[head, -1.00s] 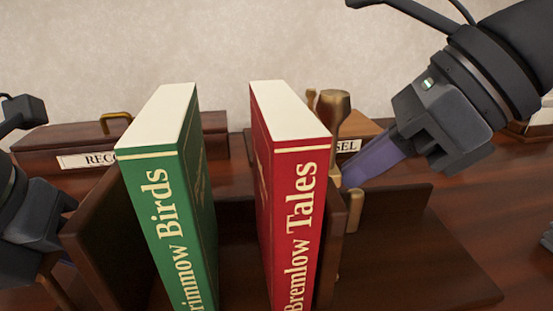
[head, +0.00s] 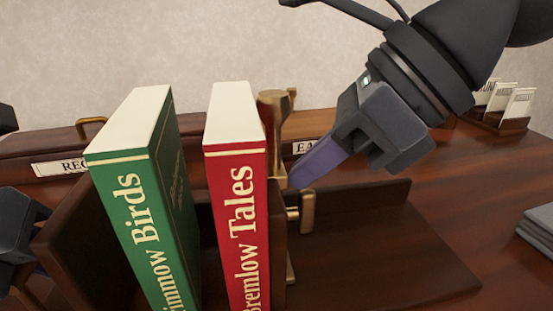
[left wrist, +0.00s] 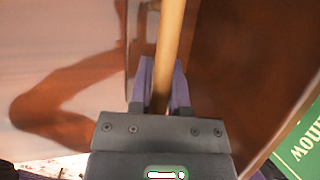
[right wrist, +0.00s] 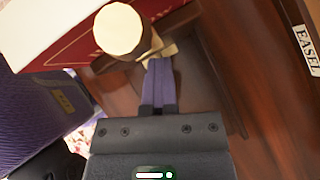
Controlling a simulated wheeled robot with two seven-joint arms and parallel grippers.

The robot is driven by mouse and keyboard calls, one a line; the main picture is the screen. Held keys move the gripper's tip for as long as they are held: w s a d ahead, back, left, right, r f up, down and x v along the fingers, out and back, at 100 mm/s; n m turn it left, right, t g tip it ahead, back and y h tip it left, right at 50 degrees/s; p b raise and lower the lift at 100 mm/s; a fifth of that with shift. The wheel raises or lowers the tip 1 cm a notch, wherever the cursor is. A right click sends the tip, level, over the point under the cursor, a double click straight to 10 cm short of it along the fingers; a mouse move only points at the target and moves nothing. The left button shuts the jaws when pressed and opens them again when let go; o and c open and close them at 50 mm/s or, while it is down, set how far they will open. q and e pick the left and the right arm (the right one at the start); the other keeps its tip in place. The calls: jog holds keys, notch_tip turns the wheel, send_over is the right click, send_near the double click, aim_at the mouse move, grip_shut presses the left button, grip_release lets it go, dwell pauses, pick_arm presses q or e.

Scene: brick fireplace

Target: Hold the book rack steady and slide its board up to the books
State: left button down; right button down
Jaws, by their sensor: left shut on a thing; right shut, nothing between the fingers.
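The dark wooden book rack (head: 420,262) stands on the table. A green book (head: 140,200) and a red book (head: 236,200) stand upright in it with a gap between them. The board (head: 278,250) stands at the right of the red book, with a brass knob (head: 275,125) and brass fittings beside it. My right gripper (head: 298,182) is shut and empty, its fingertips by the board's brass fitting; in the right wrist view they are close to the brass knob (right wrist: 119,30). My left gripper (left wrist: 160,88) is shut on a wooden bar (left wrist: 170,45) at the rack's left end.
A wooden box (head: 75,150) with a brass handle and a label stands behind the rack. A card holder (head: 500,120) stands at the back right. Grey books or folders (head: 540,232) lie at the right edge. The table between them is clear.

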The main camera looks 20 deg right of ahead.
aim_at(278, 125)
jog(key=shift+a, duration=1)
jog(key=shift+w+a, duration=0.1)
jog(key=shift+w+a, duration=0.15)
jog(key=shift+a, duration=1.8)
jog(key=shift+d+r, duration=0.8)
jog(key=shift+r, duration=0.2)
jog(key=shift+d+r, duration=0.75)
jog(key=shift+r, duration=0.25)
jog(key=shift+r, duration=0.1)
pick_arm(q)
jog(key=c, duration=0.5)
grip_release()
pick_arm(e)
jog(key=v, duration=0.8)
